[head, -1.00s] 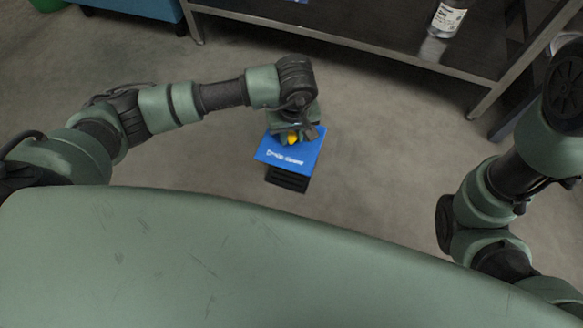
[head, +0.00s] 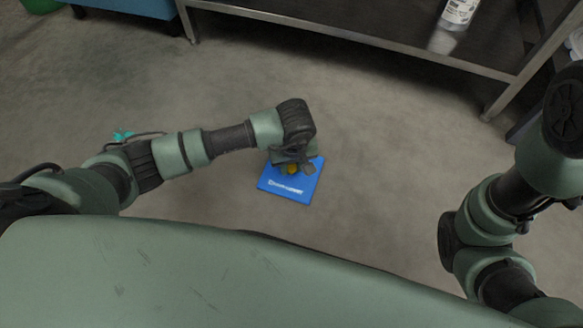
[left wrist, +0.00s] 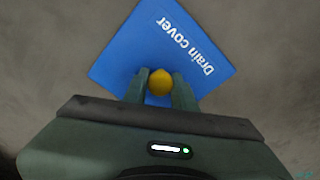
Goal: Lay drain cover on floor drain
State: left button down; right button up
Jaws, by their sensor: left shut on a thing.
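The drain cover (head: 287,187) is a flat blue square plate with white lettering and a yellow knob (head: 292,169). In the head view it is near the middle, over the grey floor. My left gripper (head: 294,166) is above the plate, shut on the knob. The left wrist view shows the two fingers of my left gripper (left wrist: 159,88) on either side of the knob, with the blue drain cover (left wrist: 150,42) beyond. The floor drain does not show now. I cannot tell whether the plate touches the floor. My right arm shows at the right, but its gripper does not.
A metal table (head: 385,48) with a white-labelled bottle (head: 459,12) stands at the back. A blue box-like thing (head: 135,7) is at the top left. A small teal thing (head: 122,136) shows behind my left arm. The floor around the cover is clear.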

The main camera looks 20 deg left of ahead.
aim_at(293, 172)
pick_arm(q)
jog(key=shift+r, duration=0.1)
jog(key=c, duration=1.1)
grip_release()
jog(key=shift+c, duration=0.2)
notch_tip(293, 172, up, 12)
jog(key=s+p, duration=0.1)
jog(key=p, duration=0.7)
jog(key=shift+d, duration=0.4)
jog(key=shift+s, duration=0.2)
